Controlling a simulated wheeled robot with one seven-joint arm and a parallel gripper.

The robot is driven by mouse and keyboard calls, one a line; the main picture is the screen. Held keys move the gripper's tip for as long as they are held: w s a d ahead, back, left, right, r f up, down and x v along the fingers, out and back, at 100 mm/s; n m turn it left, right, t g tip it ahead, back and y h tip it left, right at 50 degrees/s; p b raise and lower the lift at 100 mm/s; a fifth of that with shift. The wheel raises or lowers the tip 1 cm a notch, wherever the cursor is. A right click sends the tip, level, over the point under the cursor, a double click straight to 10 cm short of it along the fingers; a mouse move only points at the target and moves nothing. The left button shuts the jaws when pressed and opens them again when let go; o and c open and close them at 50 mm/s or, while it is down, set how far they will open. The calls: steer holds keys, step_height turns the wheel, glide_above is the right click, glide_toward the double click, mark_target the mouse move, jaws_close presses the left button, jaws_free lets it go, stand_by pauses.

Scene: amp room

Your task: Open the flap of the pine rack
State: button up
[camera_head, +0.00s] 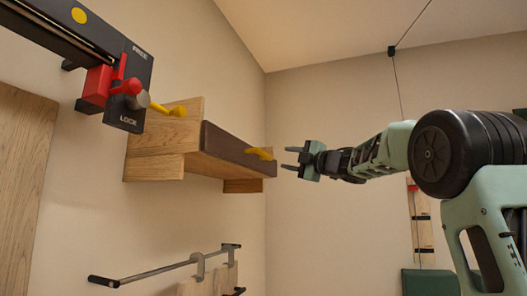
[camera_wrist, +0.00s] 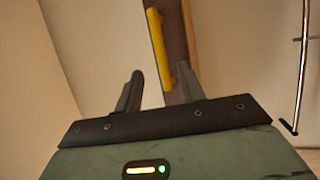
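The pine rack (camera_head: 153,160) is a pale wooden box shape on the left wall in the head view. Its dark brown flap (camera_head: 225,148) covers the long front side and looks closed. A yellow bar handle (camera_head: 261,153) sits near the flap's far end. In the wrist view the handle (camera_wrist: 158,45) runs lengthwise on the brown flap (camera_wrist: 177,40), its lower end between my finger lines. My gripper (camera_head: 287,158) is open and empty, just right of the handle in the head view. In the wrist view my fingers (camera_wrist: 160,75) stand apart; I see no clear contact with the handle.
A black rail with a red clamp and LOCK plate (camera_head: 133,105) is on the wall nearer me, with a yellow piece (camera_head: 168,108) by the rack's near end. A metal rail (camera_head: 165,268) runs below the rack. The space right of the rack is free around my gripper.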

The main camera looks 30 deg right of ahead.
mark_target(267, 156)
steer(key=p+x, duration=0.5)
steer(key=x, duration=0.5)
steer(key=shift+s+r, duration=0.1)
steer(key=shift+r, duration=0.1)
steer(key=shift+w+a, duration=0.15)
steer(key=shift+w, duration=0.55)
jaws_close()
